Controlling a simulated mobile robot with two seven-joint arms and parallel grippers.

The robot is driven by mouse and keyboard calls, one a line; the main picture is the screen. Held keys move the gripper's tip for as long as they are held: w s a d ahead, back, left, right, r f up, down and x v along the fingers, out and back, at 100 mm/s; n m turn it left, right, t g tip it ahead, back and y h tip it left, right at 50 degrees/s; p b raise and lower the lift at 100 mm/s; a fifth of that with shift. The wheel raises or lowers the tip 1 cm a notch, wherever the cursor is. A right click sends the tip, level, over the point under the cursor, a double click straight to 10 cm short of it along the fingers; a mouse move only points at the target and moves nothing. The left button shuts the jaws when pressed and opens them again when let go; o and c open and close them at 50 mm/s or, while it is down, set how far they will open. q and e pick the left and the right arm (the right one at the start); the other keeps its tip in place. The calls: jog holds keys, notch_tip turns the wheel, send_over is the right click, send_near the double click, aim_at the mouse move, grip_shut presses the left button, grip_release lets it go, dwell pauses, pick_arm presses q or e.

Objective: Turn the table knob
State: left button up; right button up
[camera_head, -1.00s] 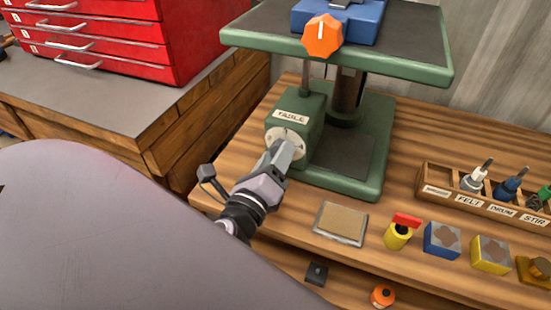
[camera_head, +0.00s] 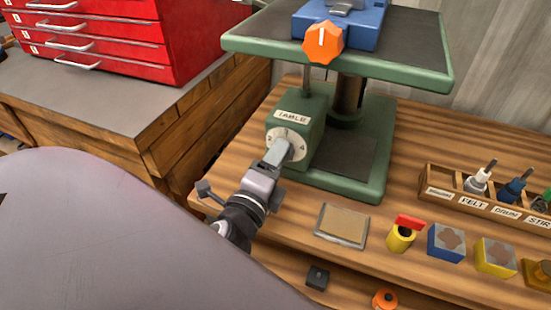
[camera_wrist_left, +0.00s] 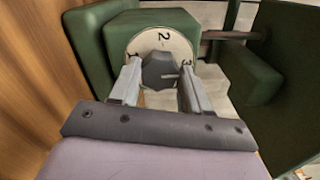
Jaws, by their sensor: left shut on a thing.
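The table knob (camera_wrist_left: 160,72) is a dark grey knob on a pale round dial (camera_wrist_left: 150,36) with numbers on it. The dial sits on the front of a green box labelled TABLE (camera_head: 294,117), on the green machine. My left gripper (camera_wrist_left: 158,85) has one finger on each side of the knob and is shut on it. In the head view my left gripper (camera_head: 283,150) reaches up to the dial and hides the knob. In the wrist view the numeral 2 shows at the top of the dial. My right gripper is not in view.
The green machine's upper plate (camera_head: 400,55) overhangs the box, with an orange knob (camera_head: 323,42) on a blue vise (camera_head: 345,20). A red drawer cabinet (camera_head: 95,40) is at the left.

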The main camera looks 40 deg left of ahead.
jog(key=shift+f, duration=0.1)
pick_arm(q)
jog(key=o, duration=1.1)
jog(key=shift+c, duration=0.2)
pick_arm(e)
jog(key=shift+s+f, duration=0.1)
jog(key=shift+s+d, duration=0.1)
